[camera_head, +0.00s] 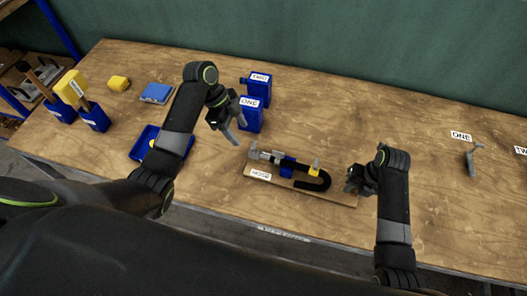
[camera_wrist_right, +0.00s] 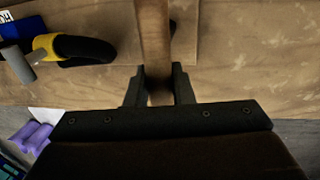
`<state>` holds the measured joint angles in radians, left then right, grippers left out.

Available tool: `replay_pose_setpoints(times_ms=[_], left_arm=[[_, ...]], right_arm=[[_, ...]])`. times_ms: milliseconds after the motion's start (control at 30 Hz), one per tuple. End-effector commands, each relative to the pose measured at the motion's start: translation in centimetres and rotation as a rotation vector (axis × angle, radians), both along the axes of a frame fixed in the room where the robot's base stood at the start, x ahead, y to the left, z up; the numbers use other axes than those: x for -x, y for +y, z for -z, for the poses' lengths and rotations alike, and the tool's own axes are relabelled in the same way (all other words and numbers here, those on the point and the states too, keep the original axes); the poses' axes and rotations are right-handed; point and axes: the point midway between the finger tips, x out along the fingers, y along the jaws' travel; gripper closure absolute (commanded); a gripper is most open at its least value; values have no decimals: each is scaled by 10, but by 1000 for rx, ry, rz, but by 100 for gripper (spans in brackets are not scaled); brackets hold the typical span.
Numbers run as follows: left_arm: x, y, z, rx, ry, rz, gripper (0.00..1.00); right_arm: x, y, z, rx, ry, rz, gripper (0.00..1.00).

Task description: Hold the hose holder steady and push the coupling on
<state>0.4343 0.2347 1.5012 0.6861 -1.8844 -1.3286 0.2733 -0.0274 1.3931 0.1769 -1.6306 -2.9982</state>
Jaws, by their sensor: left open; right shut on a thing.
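The hose holder is a wooden board (camera_head: 341,198) labelled HOSE near the table's front edge. It carries a curved black hose (camera_head: 322,184) with a blue block and a yellow clamp; the hose also shows in the right wrist view (camera_wrist_right: 88,48). A grey piece (camera_head: 254,153), which looks like the coupling, is at the left end of the assembly; I cannot tell how it is seated. My right gripper (camera_head: 350,183) is shut on an upright wooden bar (camera_wrist_right: 154,40) at the board's right end. My left gripper (camera_head: 232,132) is open and empty, above and left of the grey piece.
Blue boxes labelled ONE (camera_head: 250,117) and TWO (camera_head: 259,86) stand behind the left gripper. A blue tray (camera_head: 143,150) lies left, partly behind my left arm. A grey tool (camera_head: 470,158) stands right.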

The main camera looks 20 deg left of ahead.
Motion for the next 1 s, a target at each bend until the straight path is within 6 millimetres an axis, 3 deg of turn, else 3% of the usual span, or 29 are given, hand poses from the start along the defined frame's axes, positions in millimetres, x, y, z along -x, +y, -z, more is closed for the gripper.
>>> replay_pose_setpoints(times_ms=[100, 267, 1000], left_arm=[[-13, 3, -15, -13, -23, 38, 45], [-17, 2, -17, -16, -30, 54, 45], [-14, -37, 75, -15, -29, 54, 45]], right_arm=[[0, 0, 0, -1, 0, 0, 100], [0, 0, 0, -1, 0, 0, 100], [0, 0, 0, -1, 1, 0, 100]])
